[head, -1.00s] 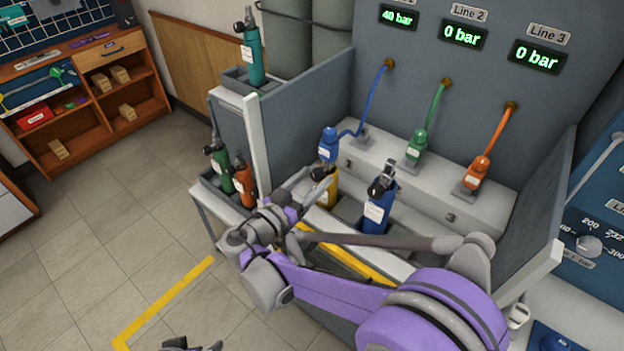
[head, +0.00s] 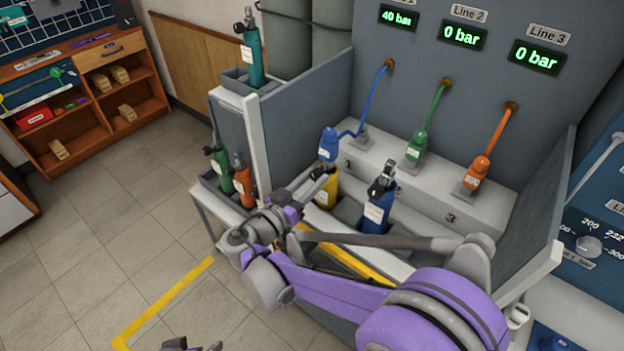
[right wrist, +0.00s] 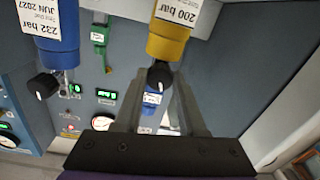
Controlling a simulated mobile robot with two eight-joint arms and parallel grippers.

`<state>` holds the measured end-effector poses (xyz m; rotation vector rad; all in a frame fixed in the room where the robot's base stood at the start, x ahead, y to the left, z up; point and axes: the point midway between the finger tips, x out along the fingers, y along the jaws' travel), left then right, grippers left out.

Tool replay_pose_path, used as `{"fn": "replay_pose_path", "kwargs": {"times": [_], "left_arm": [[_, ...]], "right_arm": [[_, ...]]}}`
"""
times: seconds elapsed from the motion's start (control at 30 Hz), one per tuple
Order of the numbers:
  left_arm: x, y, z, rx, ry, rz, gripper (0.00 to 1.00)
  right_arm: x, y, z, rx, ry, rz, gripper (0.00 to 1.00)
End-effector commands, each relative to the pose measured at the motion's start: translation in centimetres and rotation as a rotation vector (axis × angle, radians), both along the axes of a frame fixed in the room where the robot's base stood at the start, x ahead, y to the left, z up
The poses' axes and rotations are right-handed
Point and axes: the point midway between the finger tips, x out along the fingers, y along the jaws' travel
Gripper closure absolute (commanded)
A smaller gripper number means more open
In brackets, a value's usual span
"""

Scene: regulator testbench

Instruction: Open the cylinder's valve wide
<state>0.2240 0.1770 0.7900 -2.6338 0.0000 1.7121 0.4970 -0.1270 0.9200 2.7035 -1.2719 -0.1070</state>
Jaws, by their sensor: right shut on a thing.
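The yellow cylinder (head: 327,192) stands in the bench trough at the left. In the right wrist view, which is upside down, the yellow cylinder (right wrist: 170,42) has a "200 bar" label and a black valve knob (right wrist: 159,75) with a pale mark. My right gripper (head: 322,178) reaches it from the front left. Its fingertips (right wrist: 160,80) are closed on the knob, and its fingers partly hide it. A blue regulator (head: 328,143) sits just behind the yellow cylinder; how they join is hidden. A piece of my left gripper (head: 190,346) shows at the bottom edge, mostly cut off.
A blue cylinder (head: 377,212) stands close to the right of the yellow one. Green (head: 415,148) and orange (head: 477,172) regulators rest on the ledge behind. The first display (head: 398,18) reads 40 bar; the other two read 0 bar. A grey partition (head: 300,120) bounds the left.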

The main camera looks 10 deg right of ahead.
Motion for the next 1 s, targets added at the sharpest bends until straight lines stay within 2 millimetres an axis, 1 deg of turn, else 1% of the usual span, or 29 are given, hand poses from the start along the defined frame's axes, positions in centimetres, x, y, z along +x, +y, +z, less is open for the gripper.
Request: {"fn": "replay_pose_path", "kwargs": {"times": [0.17,0.37,1.0], "left_arm": [[0.00,0.00,0.17,0.000,0.000,0.000,0.00],[0.01,0.00,0.43,0.000,-0.001,0.000,0.00],[0.01,0.00,0.99,0.000,-0.003,0.000,0.00]], "right_arm": [[-0.01,0.01,0.01,-0.041,0.050,0.000,1.00],[-0.02,0.01,0.03,-0.132,0.159,0.000,1.00],[-0.01,0.01,0.01,-0.518,0.626,0.000,1.00]]}}
